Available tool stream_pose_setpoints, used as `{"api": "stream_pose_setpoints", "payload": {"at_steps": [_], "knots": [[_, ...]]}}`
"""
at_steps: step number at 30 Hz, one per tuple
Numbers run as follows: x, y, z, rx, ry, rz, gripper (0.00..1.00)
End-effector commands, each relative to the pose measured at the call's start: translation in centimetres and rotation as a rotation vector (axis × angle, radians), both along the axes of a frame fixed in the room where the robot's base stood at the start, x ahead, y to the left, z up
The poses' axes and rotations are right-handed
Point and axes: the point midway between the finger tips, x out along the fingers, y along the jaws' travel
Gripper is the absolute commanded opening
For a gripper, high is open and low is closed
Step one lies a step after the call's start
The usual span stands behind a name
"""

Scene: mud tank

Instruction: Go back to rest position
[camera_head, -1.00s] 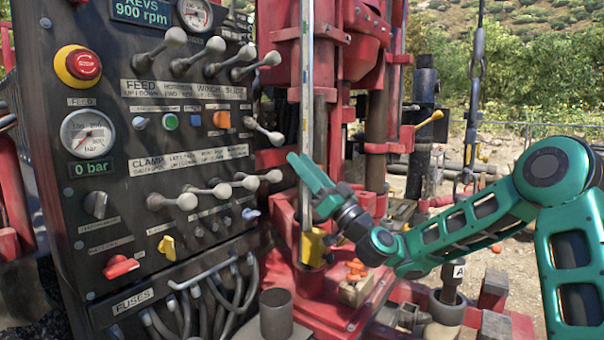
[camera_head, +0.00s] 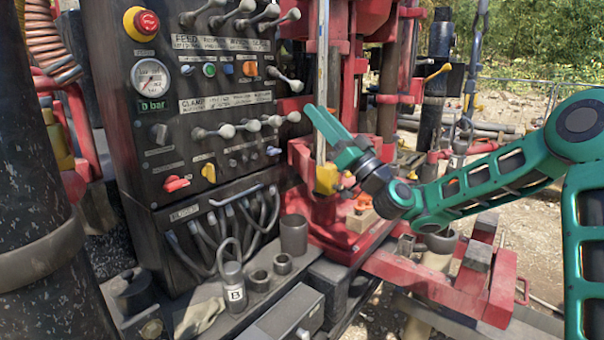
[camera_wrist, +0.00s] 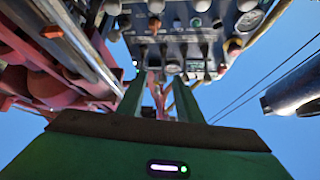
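My gripper (camera_head: 325,128) is at the end of my green arm in the head view. It is in front of the control panel (camera_head: 190,145), just right of the lower row of white-knobbed levers (camera_head: 240,128). In the wrist view my gripper (camera_wrist: 160,92) shows two green fingers standing apart, with nothing held between them. The panel's knobs and levers show beyond the fingertips, upside down. I cannot tell the exact gap between the fingers and the levers.
A red rig with a vertical steel rail (camera_head: 322,80) stands behind my gripper. Red beams (camera_head: 440,283) lie below my arm. A dark pipe (camera_head: 35,220) fills the left.

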Motion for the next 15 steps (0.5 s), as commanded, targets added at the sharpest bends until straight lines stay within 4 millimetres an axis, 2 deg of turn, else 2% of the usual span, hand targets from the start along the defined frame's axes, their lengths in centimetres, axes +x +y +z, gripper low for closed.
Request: {"api": "stream_pose_setpoints", "payload": {"at_steps": [1,11,15], "knots": [[-0.5,0.8,-0.5,-0.045,-0.003,0.014,0.33],[-2.4,3.0,-5.8,-0.323,0.046,0.078,0.33],[-3.5,3.8,-9.5,-0.481,0.102,0.112,0.33]]}}
